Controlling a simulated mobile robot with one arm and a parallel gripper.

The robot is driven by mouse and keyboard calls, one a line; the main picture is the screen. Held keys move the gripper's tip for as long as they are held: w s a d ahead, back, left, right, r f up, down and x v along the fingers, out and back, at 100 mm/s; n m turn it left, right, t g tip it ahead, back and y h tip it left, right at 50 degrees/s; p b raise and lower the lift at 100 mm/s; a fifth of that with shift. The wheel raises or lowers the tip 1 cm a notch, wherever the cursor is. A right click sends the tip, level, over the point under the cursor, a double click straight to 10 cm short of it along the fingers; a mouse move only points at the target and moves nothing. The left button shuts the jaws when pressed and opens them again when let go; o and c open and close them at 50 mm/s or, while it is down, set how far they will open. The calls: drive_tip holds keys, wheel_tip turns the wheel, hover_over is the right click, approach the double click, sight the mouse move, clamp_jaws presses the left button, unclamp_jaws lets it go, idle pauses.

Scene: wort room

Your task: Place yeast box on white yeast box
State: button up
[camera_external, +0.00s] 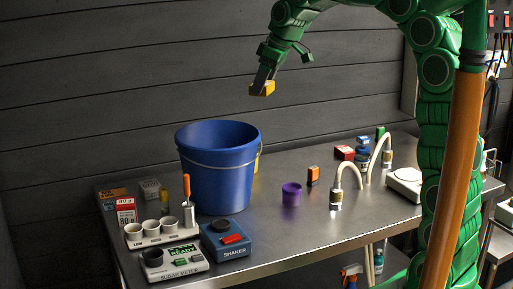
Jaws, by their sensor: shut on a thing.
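My gripper (264,80) is high above the table, over the right side of the blue bucket's rim. It is shut on a small yellow-orange box (263,89), held clear of everything. I take this for the yeast box, but its label is too small to read. A small whitish box (150,188) stands on the table at the back left, left of the bucket; it may be the white yeast box, though I cannot be sure. A red-and-white box (126,211) stands in front of it. An orange box (113,196) lies beside them at the left edge.
A tall blue bucket (214,175) stands left of centre. Cups in a white rack (160,237), a sugar meter (175,265) and a blue shaker (226,243) fill the front left. A purple cup (291,194) and dark-orange box (313,176) stand mid-table. The front centre is clear.

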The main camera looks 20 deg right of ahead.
drive_tip(key=w+a+m, duration=0.2)
drive_tip(key=w+a, duration=0.3)
drive_tip(key=w, duration=0.2)
drive_tip(key=m+t+h, duration=0.1)
drive_tip(key=m+h, duration=0.1)
drive_tip(key=m, duration=0.1)
hover_over(148, 182)
drive_tip(key=s+d, duration=0.1)
drive_tip(key=s, duration=0.1)
wheel_tip(148, 182, down, 6)
drive_tip(key=shift+f, duration=0.25)
drive_tip(key=shift+w+a+f, duration=0.1)
drive_tip(key=shift+a, duration=0.1)
drive_tip(key=shift+f, duration=10.6)
